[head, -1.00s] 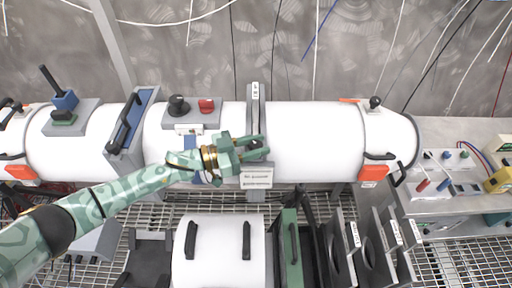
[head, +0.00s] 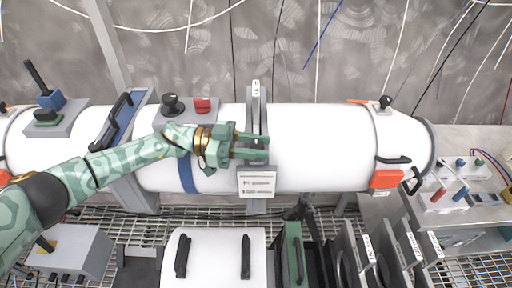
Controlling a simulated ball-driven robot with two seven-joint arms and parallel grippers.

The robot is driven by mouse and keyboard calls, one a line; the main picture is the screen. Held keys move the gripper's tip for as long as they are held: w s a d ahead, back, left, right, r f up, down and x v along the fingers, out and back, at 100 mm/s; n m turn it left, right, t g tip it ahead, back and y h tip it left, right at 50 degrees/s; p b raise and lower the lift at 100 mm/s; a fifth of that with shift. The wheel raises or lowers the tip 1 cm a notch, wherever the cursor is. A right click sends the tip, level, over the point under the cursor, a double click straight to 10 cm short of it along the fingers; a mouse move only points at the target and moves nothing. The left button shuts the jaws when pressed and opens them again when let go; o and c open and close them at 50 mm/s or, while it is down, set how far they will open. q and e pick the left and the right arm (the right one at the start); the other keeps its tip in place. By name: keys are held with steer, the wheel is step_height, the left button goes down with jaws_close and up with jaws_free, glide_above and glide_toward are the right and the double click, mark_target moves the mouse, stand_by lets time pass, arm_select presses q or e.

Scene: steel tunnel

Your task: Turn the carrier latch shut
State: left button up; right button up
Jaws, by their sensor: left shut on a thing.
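A grey upright carrier (head: 256,98) crosses the white tube (head: 320,150) near the middle of the head view. A label plate (head: 257,184) hangs on its front side. My left gripper (head: 266,147) reaches in from the left, and its fingers lie across the front of the carrier just above the label plate. It is shut on a small part there, which I take to be the carrier latch. The fingers hide most of that part, so its angle cannot be read. My right gripper is not in view.
A grey box with a black knob (head: 171,103) and a red knob (head: 203,104) sits on the tube left of the carrier. An orange clamp (head: 386,179) is at the tube's right end. A white lid with two black handles (head: 215,262) and upright plates stand below.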

mark_target(257, 144)
arm_select(q)
steer(key=o, duration=1)
steer(key=shift+d, duration=0.1)
steer(key=shift+c, duration=0.2)
step_height(257, 144, up, 3)
steer(key=shift+p, duration=0.4)
steer(key=s+r+p, duration=0.4)
steer(key=s+r, duration=0.6)
steer(key=s, duration=0.4)
steer(key=shift+f, duration=0.15)
